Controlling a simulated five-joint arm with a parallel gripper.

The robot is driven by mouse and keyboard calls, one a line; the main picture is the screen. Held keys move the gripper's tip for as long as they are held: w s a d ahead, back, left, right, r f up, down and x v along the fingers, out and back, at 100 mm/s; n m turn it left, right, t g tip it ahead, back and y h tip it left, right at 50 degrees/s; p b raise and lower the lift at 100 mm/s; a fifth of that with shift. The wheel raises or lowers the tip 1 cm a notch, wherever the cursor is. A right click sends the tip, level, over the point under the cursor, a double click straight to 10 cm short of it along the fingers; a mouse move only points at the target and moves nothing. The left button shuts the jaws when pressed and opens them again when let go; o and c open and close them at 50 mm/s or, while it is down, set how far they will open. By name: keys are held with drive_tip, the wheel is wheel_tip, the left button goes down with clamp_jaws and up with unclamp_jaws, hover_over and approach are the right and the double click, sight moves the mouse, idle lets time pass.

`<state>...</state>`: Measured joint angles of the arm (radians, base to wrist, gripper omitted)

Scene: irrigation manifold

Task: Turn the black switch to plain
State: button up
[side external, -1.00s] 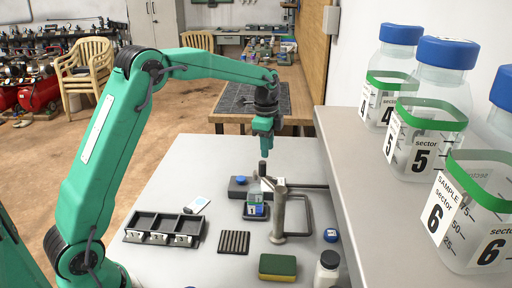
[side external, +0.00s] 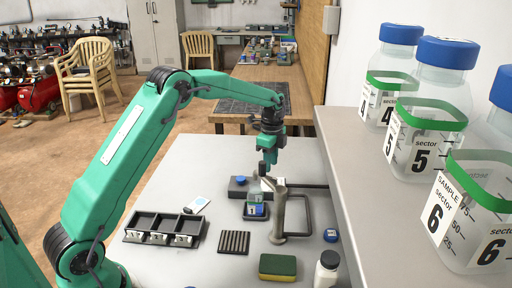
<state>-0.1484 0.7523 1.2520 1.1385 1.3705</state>
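My gripper (side external: 266,164) points down over the grey metal post (side external: 279,212) on the light table. Its dark fingertips are close to the post's top, beside a small pale angled piece (side external: 272,184). I cannot tell whether they touch it, or whether the fingers are open or shut. No black switch can be picked out clearly at this size; the gripper may hide part of it. Behind the post is a low dark block with a blue round top (side external: 241,180). A small clear container with blue in it (side external: 255,210) stands on a dark base left of the post.
A black tray (side external: 135,236) with white pieces, a pale card (side external: 197,204) and a dark ribbed block (side external: 234,243) lie to the left. A sponge (side external: 277,268), white bottle (side external: 327,270) and blue cap (side external: 331,235) are in front. A grey shelf (side external: 345,165) with labelled bottles borders the right.

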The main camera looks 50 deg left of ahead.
sight(270, 177)
drive_tip(key=shift+f, duration=2.7)
clamp_jaws()
